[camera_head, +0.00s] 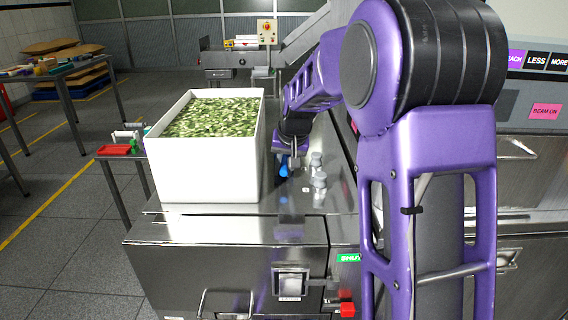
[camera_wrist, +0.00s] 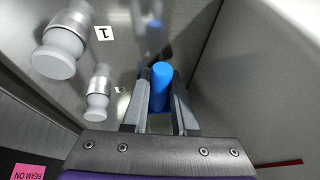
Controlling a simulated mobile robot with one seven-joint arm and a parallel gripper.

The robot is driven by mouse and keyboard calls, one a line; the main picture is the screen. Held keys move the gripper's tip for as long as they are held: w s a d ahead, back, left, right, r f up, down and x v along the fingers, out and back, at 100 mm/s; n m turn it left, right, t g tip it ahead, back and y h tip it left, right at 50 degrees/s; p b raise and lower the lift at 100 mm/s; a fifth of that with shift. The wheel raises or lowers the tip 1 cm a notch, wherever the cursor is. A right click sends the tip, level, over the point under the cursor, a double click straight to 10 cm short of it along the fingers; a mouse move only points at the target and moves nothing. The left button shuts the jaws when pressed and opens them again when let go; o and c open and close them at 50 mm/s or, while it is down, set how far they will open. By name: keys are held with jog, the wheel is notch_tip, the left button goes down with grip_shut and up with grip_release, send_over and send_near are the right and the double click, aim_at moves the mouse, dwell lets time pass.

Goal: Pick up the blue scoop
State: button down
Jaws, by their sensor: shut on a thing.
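The blue scoop (camera_head: 284,168) is at my gripper, on the steel counter between the white bin and the grey cylinders. In the wrist view a blue cylindrical part of the scoop (camera_wrist: 161,86) stands between my gripper's two fingers (camera_wrist: 160,106). The fingers are closed on it. In the head view my gripper (camera_head: 285,158) is small and partly hidden by my arm. I cannot tell whether the scoop touches the counter; the rest of its shape is hidden.
A white bin (camera_head: 207,170) full of green pieces stands close to the left of my gripper. Two grey-capped metal cylinders stand to the right, one labelled 1 (camera_wrist: 62,48), the other nearby (camera_wrist: 99,94). A red tray (camera_head: 114,150) lies on a side table.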

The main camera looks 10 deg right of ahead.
dwell(0.7)
notch_tip(320, 180, up, 10)
jog(key=shift+r+p, duration=0.1)
jog(key=shift+p, duration=0.95)
jog(key=shift+s, duration=0.1)
